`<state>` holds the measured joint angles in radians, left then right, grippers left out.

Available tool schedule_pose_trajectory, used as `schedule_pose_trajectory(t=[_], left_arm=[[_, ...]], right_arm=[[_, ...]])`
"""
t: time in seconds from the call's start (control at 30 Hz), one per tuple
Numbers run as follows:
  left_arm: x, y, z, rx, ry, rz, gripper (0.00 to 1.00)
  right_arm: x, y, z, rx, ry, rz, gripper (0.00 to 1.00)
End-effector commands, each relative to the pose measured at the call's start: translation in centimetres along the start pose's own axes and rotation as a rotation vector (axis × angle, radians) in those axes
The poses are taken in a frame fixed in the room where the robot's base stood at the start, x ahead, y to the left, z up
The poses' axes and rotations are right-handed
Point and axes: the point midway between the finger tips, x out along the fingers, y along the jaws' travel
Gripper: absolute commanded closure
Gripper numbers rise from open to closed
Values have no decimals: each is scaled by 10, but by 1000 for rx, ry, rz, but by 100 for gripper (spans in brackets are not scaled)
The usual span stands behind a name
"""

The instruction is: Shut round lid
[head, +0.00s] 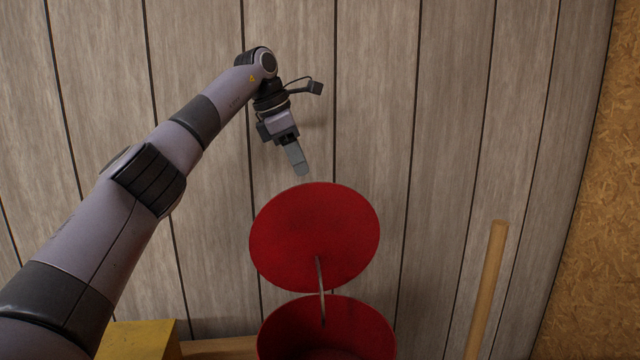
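A red round lid (312,225) stands raised above the open red round container (375,325), whose lower part is cut off by the bottom edge of the head view. A thin metal strip (320,275) runs from the lid's face down into the container. My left gripper (301,170) is just above the lid's top edge, pointing down, with a small gap showing in the picture. Its fingers look like one narrow piece from this angle, so I cannot tell whether they are apart. My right gripper is not in view.
A wooden plank wall (460,110) fills the background. A wooden stick (488,290) stands to the right of the container. A yellow block (135,340) is at the lower left. Chipboard (600,220) lines the right edge.

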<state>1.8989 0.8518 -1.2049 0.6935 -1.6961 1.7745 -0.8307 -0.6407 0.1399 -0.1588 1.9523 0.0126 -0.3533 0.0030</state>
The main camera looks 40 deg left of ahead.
Motion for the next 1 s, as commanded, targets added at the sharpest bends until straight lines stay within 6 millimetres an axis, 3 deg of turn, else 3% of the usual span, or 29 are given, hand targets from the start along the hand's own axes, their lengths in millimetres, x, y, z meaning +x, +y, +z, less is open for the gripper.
schedule_pose_trajectory(t=[0.4, 0.77, 0.8, 0.87, 1.0], left_arm=[[59, 0, 0, 0, 1, -1, 74], [67, 0, 0, 0, -1, 0, 74], [67, 0, 0, 0, -1, 0, 78], [67, 0, 0, 0, -1, 0, 97], [67, 0, 0, 0, -1, 0, 100]], right_arm=[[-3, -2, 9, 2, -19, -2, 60], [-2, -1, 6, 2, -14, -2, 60], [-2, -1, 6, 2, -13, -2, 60], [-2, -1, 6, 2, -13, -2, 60], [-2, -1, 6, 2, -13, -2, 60]])
